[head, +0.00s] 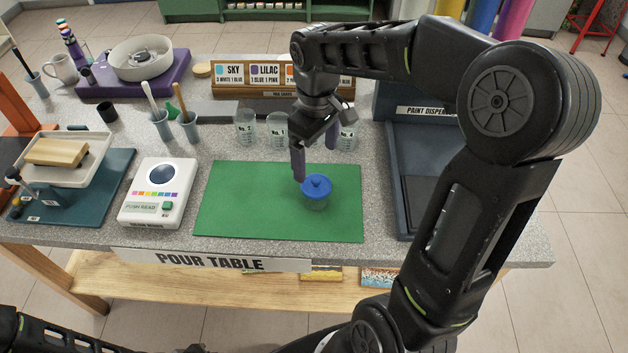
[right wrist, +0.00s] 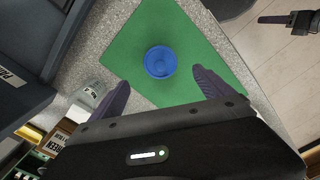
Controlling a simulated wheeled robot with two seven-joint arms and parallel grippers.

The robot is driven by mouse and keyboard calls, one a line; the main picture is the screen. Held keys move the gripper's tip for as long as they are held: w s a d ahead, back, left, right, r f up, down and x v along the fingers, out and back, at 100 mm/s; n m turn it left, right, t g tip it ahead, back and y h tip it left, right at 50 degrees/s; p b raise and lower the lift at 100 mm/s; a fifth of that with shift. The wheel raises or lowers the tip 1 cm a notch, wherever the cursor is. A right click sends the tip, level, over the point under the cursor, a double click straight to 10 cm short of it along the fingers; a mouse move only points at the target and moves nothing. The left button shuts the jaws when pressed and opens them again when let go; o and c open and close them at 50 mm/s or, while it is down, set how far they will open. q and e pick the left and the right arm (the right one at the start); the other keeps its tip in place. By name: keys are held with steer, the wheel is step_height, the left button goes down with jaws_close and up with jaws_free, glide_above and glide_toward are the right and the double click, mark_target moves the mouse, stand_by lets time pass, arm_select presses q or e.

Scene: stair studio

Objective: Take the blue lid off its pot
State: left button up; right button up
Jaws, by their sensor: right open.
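My right gripper (head: 315,151) is open and empty, above and behind the lid. In the right wrist view its two purple fingertips (right wrist: 160,82) are spread wider than the lid, apart from it. Part of my left gripper (right wrist: 278,19) shows at the top right of the right wrist view, away from the mat.
Several clear jars (head: 278,130) stand behind the mat. The blue paint dispenser (head: 425,170) is close on the right, and a white device (head: 157,193) stands on the left. The mat around the pot is clear.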

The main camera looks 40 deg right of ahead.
mark_target(316, 178)
steer(key=shift+f, duration=1.25)
steer(key=shift+f, duration=0.1)
step_height(316, 178, down, 5)
steer(key=shift+p, duration=0.7)
steer(key=shift+c, duration=0.4)
steer(key=c, duration=1.3)
step_height(316, 178, up, 10)
steer(key=shift+r+b, duration=0.1)
steer(key=shift+b, duration=0.45)
